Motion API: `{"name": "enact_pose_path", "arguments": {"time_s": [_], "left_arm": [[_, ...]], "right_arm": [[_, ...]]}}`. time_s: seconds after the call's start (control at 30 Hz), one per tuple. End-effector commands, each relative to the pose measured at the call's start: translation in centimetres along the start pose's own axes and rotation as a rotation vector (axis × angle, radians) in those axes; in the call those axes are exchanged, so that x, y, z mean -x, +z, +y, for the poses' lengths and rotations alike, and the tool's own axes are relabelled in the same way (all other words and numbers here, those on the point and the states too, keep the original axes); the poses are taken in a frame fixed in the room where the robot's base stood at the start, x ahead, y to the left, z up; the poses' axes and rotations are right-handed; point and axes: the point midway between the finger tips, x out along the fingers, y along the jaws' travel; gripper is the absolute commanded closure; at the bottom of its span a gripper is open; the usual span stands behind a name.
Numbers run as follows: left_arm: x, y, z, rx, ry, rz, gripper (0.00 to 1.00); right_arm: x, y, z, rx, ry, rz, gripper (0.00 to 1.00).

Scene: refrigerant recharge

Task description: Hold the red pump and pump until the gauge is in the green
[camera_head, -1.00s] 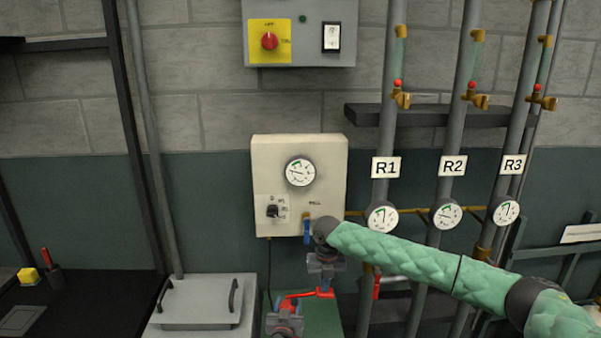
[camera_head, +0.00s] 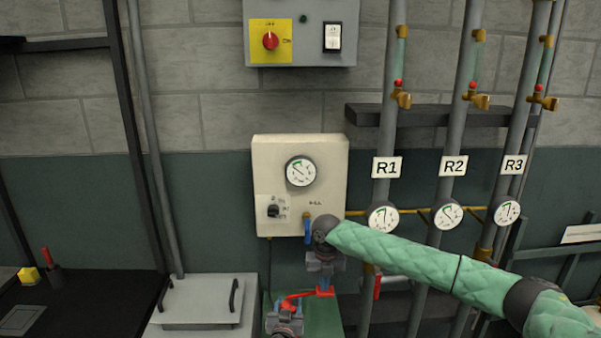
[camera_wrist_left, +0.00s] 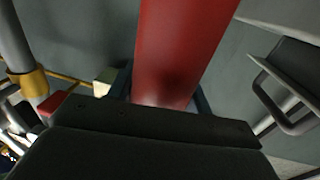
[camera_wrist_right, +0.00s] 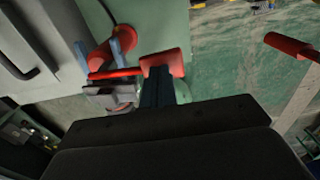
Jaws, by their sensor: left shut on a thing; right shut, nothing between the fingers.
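The red pump (camera_head: 297,299) is low in the middle of the head view, above a green surface. My left gripper (camera_head: 284,312) is shut on it; its red barrel (camera_wrist_left: 180,50) fills the middle of the left wrist view. My right gripper (camera_head: 325,285) is shut with nothing between its fingers. Its blue fingertips meet the red handle end (camera_wrist_right: 161,64) in the right wrist view; whether they press on it I cannot tell. The gauge (camera_head: 300,171) is on the cream box. Its needle points to the upper left, near a green band; the exact reading is too small to tell.
Pipes with gauges labelled R1 (camera_head: 387,167), R2 (camera_head: 453,167) and R3 (camera_head: 514,166) stand right of the box. A grey lidded box (camera_head: 200,301) with handles is left of the pump. A black bench (camera_head: 85,300) is at far left.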

Motion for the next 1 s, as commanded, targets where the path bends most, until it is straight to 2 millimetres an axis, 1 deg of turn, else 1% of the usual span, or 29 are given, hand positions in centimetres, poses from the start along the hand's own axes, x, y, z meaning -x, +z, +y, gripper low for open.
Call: {"name": "enact_pose_path", "arguments": {"time_s": [0.7, 1.0], "left_arm": [[0.0, 0.1, 0.0, 0.003, -0.001, -0.002, 0.98], [0.0, 0.1, -0.1, 0.003, -0.001, -0.002, 0.98]], "right_arm": [[4.7, 0.1, -0.2, -0.002, -0.002, -0.001, 1.0], [6.1, 0.1, -0.2, -0.003, -0.002, 0.0, 1.0]]}}
